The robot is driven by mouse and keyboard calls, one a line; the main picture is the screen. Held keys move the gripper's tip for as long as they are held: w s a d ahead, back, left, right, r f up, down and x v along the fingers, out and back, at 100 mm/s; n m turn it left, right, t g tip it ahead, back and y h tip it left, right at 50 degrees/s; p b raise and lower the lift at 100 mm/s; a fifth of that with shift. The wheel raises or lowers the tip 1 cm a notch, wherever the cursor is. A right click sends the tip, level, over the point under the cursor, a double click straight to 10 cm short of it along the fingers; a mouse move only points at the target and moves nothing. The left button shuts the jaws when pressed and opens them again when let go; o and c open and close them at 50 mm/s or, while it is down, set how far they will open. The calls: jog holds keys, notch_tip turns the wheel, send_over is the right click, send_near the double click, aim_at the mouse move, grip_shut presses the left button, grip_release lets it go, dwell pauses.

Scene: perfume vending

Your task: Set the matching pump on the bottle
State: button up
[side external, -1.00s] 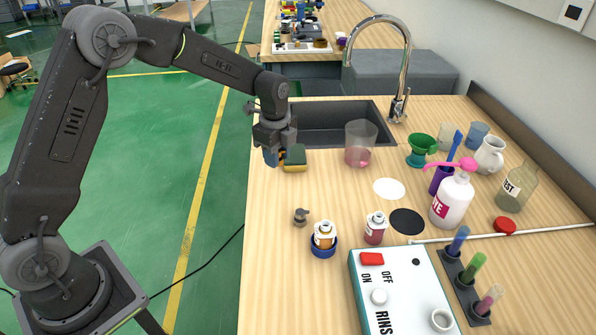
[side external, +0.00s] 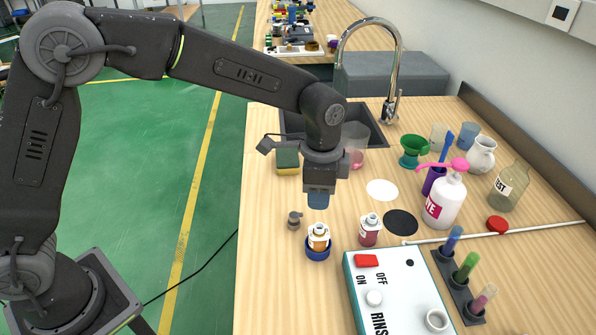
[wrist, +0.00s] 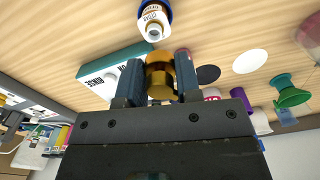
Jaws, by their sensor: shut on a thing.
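A small bottle with amber contents and a white label (side external: 318,236) stands upright in a blue ring holder (side external: 317,254). It also shows at the top of the wrist view (wrist: 153,20). My gripper (side external: 318,200) points down above the table, close behind and above this bottle, apart from it. In the wrist view my gripper (wrist: 159,68) is shut on a gold-coloured pump (wrist: 160,75). In the side view the fingers hide the pump.
A bottle with pink contents (side external: 370,231) stands right of the amber one. A control box (side external: 390,290) lies in front. A sponge (side external: 287,160), a beaker (side external: 355,142), a white pump bottle (side external: 445,203) and a test-tube rack (side external: 462,287) stand around. The table's left front is clear.

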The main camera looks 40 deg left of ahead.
aim_at(319, 226)
jog(key=shift+s+d+f, duration=0.1)
jog(key=shift+s+d, duration=0.2)
jog(key=shift+d, duration=0.2)
jog(key=shift+f, duration=2.6)
jog(key=shift+f, duration=0.7)
dwell(0.5)
jog(key=o, duration=1)
jog(key=shift+o, duration=0.4)
jog(key=o, duration=0.4)
